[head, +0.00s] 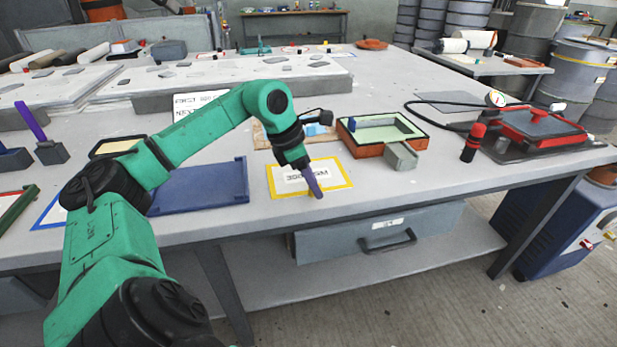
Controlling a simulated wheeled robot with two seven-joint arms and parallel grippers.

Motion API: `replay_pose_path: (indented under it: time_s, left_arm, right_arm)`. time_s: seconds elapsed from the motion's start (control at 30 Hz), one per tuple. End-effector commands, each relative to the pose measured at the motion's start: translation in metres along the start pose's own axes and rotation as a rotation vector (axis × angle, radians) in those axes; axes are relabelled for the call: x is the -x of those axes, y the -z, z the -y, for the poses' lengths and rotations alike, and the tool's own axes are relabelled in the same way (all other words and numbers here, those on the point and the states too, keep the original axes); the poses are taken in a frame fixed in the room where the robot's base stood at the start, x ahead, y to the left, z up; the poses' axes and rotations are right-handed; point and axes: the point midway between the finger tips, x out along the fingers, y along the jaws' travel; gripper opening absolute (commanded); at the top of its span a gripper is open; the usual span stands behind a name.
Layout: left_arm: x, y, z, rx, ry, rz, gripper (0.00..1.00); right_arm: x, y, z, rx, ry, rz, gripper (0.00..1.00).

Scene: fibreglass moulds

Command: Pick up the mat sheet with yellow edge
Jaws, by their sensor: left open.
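The mat sheet with yellow edge (283,190) lies flat on the grey workbench, near its front edge. It is white in the middle with dark print, which my gripper partly covers. My left gripper (318,192), with purple fingers, points down over the right part of the sheet. It is open with nothing visible between the fingers. Whether the fingertips touch the sheet I cannot tell. My right gripper is not in view.
A blue tray (203,187) lies left of the sheet. A red-handled tool (473,143) stands further right. The bench's front strip right of the sheet is clear.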

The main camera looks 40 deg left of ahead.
Motion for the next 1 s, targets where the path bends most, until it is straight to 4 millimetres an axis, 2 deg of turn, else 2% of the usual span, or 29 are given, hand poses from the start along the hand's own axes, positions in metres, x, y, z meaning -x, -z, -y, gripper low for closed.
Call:
replay_pose_path:
  time_s: [0.03, 0.17, 0.5, 0.67, 0.77, 1.0]
  left_arm:
    - [0.0, 0.0, 0.0, 0.0, 0.0, 0.0, 0.5]
    - [0.001, 0.0, 0.0, 0.0, 0.0, 0.0, 0.0]
    - [0.002, 0.0, 0.0, 0.0, 0.0, 0.0, 0.0]
    - [0.015, -0.006, -0.001, 0.0, -0.002, 0.003, 0.0]
    - [0.037, -0.016, 0.0, -0.002, -0.001, 0.007, 0.0]
    - [0.125, -0.053, 0.0, -0.002, -0.003, 0.01, 0.0]
  right_arm:
    - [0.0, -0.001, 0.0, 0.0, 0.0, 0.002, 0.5]
    - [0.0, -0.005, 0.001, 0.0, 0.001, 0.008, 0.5]
    - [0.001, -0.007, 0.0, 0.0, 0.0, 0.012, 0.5]
    - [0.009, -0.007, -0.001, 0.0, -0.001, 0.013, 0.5]
    - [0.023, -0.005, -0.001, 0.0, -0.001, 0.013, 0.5]
    - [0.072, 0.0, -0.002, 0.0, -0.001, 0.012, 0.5]
